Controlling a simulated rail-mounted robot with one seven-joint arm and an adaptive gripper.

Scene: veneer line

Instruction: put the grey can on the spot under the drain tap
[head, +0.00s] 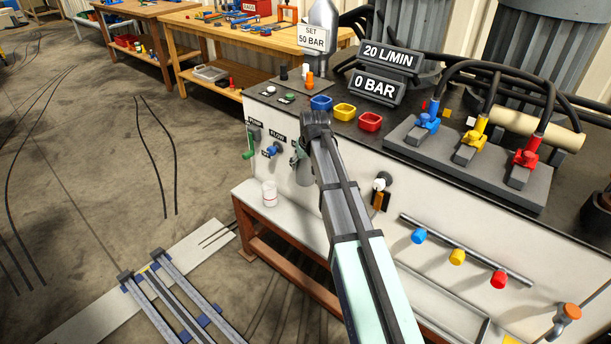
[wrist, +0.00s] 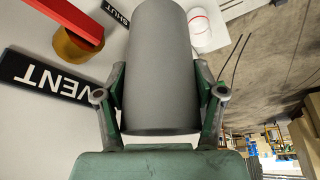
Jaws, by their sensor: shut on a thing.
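The grey can (wrist: 160,70) fills the middle of the wrist view, between the two green fingers of my gripper (wrist: 160,95), which is shut on it. In the head view the can (head: 304,174) hangs in front of the white panel, partly hidden by my arm; my gripper (head: 300,153) shows there too. An orange-topped tap (head: 571,312) is at the lower right of the head view, with a yellow patch (head: 512,340) left of it at the picture's edge. I cannot tell for certain whether these are the drain tap and its spot.
A white can with a red band (head: 269,193) stands on the ledge at the left. Blue, yellow and red knobs stick out on a rail (head: 465,248) between my gripper and the orange-topped tap. A VENT label (wrist: 45,80) and a red lever (wrist: 65,20) are close to the can.

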